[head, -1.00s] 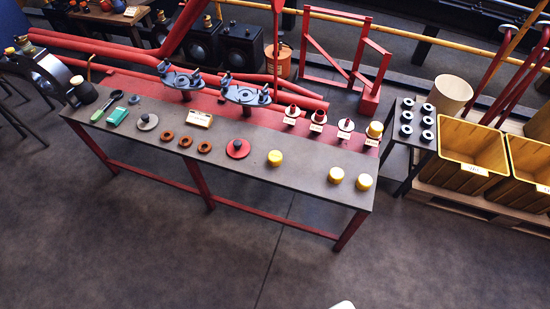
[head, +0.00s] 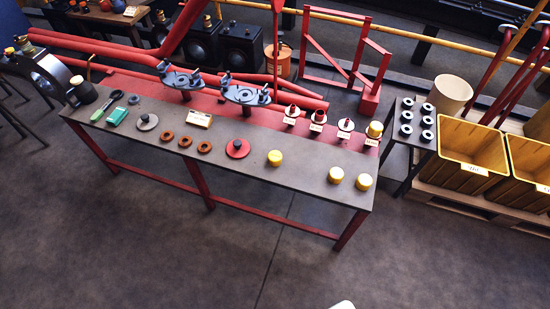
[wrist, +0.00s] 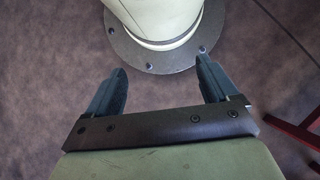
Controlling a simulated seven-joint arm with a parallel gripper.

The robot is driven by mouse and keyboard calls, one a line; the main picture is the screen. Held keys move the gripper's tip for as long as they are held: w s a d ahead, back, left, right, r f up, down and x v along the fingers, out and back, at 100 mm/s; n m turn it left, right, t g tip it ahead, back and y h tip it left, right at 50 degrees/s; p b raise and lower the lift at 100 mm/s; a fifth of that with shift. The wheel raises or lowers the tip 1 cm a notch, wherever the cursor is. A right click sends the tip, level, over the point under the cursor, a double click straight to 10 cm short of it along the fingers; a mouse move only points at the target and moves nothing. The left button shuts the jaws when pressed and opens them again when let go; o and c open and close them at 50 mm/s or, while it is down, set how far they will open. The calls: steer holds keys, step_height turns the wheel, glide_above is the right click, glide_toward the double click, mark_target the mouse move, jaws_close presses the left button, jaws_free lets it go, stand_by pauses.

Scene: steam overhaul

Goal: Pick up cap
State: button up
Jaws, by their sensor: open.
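Several yellow caps sit apart on the grey bench (head: 225,178). One cap (head: 275,158) is right of the red disc, and a cap (head: 336,175) and another cap (head: 364,182) are near the right end. A further yellow cap (head: 375,130) stands at the back right on a pale piece. In the wrist view my gripper (wrist: 162,85) is open and empty, its two dark fingers apart. It points at my own round base and the floor; no cap shows there. In the head view the gripper is not visible.
Yellow bins (head: 470,168) and a small table with dark rings (head: 407,131) stand at right. The floor in front is clear.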

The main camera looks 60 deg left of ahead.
steer(key=w+a+r+n+t+h, duration=0.1)
steer(key=w+a+r+n, duration=0.15)
steer(key=a, duration=0.35)
steer(key=w+a+r+n+t+h, duration=0.1)
steer(key=w+a+n, duration=0.15)
steer(key=a, duration=0.45)
steer(key=n+t+y, duration=0.5)
steer(key=t+y, duration=0.3)
glide_toward(275, 156)
steer(key=x, duration=0.4)
steer(key=shift+s+a+f, duration=0.1)
steer(key=shift+a+f, duration=0.2)
steer(key=shift+f, duration=0.05)
steer(key=shift+w+x, duration=0.2)
steer(key=shift+x, duration=2.55)
steer(key=shift+d, duration=0.1)
